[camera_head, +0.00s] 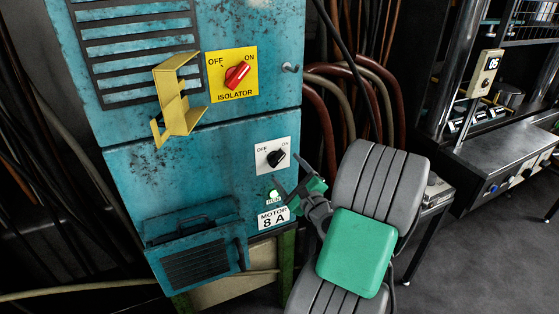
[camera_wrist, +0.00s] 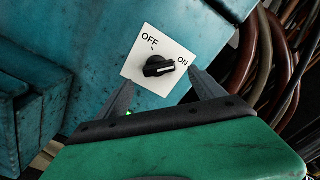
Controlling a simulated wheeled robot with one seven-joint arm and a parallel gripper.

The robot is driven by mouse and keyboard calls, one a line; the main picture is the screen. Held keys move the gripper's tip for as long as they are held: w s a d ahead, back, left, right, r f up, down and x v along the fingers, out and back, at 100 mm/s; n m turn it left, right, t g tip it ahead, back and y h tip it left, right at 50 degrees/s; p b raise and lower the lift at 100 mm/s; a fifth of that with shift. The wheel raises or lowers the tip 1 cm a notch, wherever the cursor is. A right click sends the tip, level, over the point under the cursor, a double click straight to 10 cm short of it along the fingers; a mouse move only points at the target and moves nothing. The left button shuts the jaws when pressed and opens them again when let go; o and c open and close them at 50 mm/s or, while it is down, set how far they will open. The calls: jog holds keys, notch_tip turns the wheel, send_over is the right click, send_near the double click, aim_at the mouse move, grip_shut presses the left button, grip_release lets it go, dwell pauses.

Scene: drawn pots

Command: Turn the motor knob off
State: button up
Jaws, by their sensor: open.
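The motor knob (camera_head: 275,158) is black, on a white plate marked OFF and ON, on the lower part of the blue cabinet. In the wrist view the knob (camera_wrist: 158,66) has its white pointer line toward ON. My gripper (camera_head: 294,172) is just right of and below the knob, with empty space between its fingers. In the wrist view my gripper (camera_wrist: 158,88) is open, its two dark fingers on either side of the plate's lower part, and the knob lies beyond them. I see no contact with the knob.
Above is a red isolator knob (camera_head: 237,75) on a yellow plate, with a yellow bracket (camera_head: 178,101) sticking out beside it. A green lamp (camera_head: 274,195) and the MOTOR 8 A label (camera_head: 273,218) sit below the knob. Cables (camera_head: 352,95) hang right of the cabinet.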

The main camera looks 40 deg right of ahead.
aim_at(278, 161)
jog(key=p+x, duration=0.1)
jog(key=x, duration=0.4)
jog(key=shift+w+a+r, duration=0.1)
jog(key=shift+w+p, duration=0.3)
jog(key=shift+w, duration=0.2)
jog(key=shift+c, duration=0.5)
jog(key=c, duration=1.3)
jog(key=shift+o, duration=0.2)
